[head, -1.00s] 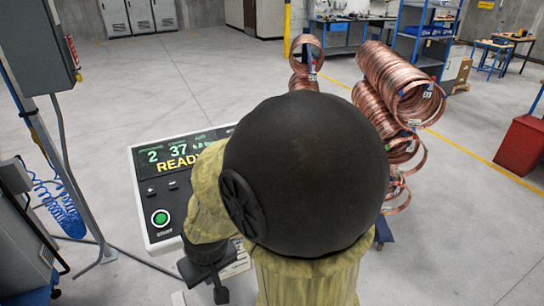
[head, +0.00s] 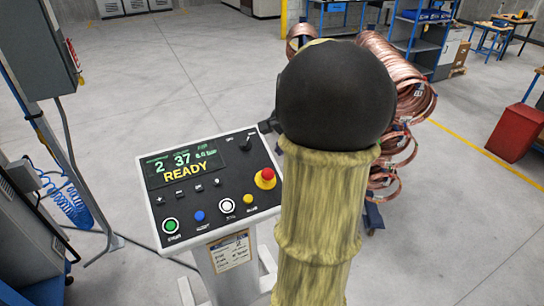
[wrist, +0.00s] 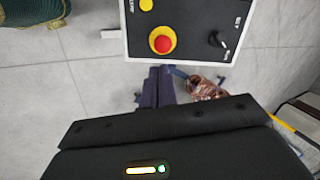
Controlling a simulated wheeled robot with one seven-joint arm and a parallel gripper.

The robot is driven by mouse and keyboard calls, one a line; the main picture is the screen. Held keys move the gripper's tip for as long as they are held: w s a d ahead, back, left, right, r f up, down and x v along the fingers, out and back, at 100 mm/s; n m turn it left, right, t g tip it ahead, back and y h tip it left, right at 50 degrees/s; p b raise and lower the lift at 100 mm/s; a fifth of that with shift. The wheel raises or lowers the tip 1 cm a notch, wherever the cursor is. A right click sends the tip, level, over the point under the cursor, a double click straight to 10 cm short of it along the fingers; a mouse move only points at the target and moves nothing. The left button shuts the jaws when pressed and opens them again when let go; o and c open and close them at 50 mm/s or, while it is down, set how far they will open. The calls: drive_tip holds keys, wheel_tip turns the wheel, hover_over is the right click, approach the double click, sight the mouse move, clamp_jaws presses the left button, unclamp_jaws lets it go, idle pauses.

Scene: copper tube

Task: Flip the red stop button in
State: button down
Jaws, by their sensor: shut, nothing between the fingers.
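The red stop button (head: 265,177) is a round knob on a yellow base at the right end of the control panel (head: 155,203). It also shows in the wrist view (wrist: 162,43), near the panel's edge. A dark part of my gripper (head: 268,126) shows just past the panel's upper right corner, above and apart from the button. My gripper is shut and empty. Most of it is hidden behind the black ball joint of my arm. The black gripper body fills the bottom of the wrist view. I cannot see contact with the button.
The panel display (head: 183,166) reads READY. A green button (head: 170,225), a blue button (head: 198,216), a white button (head: 227,205) and a yellow button (head: 249,199) line its front. Copper coils (head: 400,75) stand behind my arm.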

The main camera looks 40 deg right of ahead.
sight(269, 172)
drive_tip(key=shift+s+d+r+m, duration=0.1)
drive_tip(key=shift+d+r+m, duration=0.3)
drive_tip(key=shift+d+r, duration=0.2)
drive_tip(key=shift+f, duration=0.2)
drive_tip(key=p+x, duration=0.4)
drive_tip(key=x, duration=0.9)
drive_tip(key=shift+w, duration=0.2)
drive_tip(key=shift+f+p, duration=0.3)
